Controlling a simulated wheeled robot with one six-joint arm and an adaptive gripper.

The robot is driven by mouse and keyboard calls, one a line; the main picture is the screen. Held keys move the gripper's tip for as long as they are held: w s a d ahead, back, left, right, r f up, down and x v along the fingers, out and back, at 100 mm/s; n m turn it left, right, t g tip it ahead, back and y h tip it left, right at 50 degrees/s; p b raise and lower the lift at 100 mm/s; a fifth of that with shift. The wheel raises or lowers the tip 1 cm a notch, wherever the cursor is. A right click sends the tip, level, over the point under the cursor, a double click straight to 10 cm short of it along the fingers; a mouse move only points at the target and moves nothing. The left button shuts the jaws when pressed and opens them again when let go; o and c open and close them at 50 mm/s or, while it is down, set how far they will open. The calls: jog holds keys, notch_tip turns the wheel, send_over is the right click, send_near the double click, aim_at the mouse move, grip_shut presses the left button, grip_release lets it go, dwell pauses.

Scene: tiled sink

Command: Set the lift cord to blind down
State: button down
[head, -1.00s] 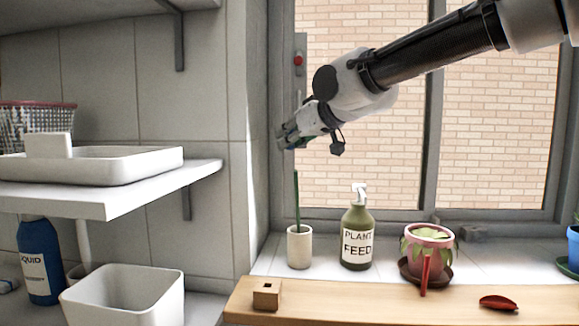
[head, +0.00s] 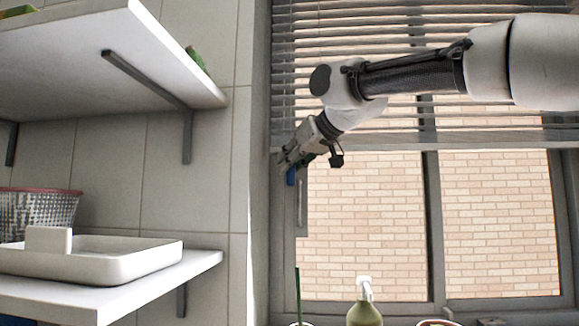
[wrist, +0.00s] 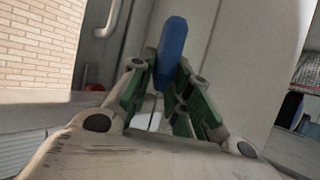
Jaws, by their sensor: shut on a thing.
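The lift cord's blue handle (head: 291,176) hangs at the left side of the window, beside the wall corner. My gripper (head: 286,160) is shut on it, and the handle shows just below the fingers. In the wrist view the long rounded blue handle (wrist: 171,48) sits between the green-sided fingers of my gripper (wrist: 163,82). A thin line runs between the fingers, behind the handle. The slatted blind (head: 350,120) covers the upper part of the window, with its bottom edge just above my gripper's level. The cord above is hard to make out.
A tiled wall and shelves (head: 150,268) stand left of my gripper, one carrying a white tray (head: 110,270). A metal window handle (head: 301,208) is just below and right. A spray bottle (head: 365,312) and a pot (head: 436,323) stand low at the sill.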

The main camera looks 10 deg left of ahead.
jog(key=shift+s+d+r, duration=0.1)
jog(key=shift+d+r, duration=0.1)
jog(key=shift+r, duration=0.8)
jog(key=c, duration=1.6)
grip_release()
jog(key=o, duration=0.3)
jog(key=shift+s+d, duration=0.1)
jog(key=shift+s, duration=0.05)
jog(key=shift+f, duration=0.25)
jog(key=v, duration=1.1)
jog(key=shift+s+d, duration=0.25)
jog(key=shift+s, duration=0.1)
jog(key=shift+r, duration=0.1)
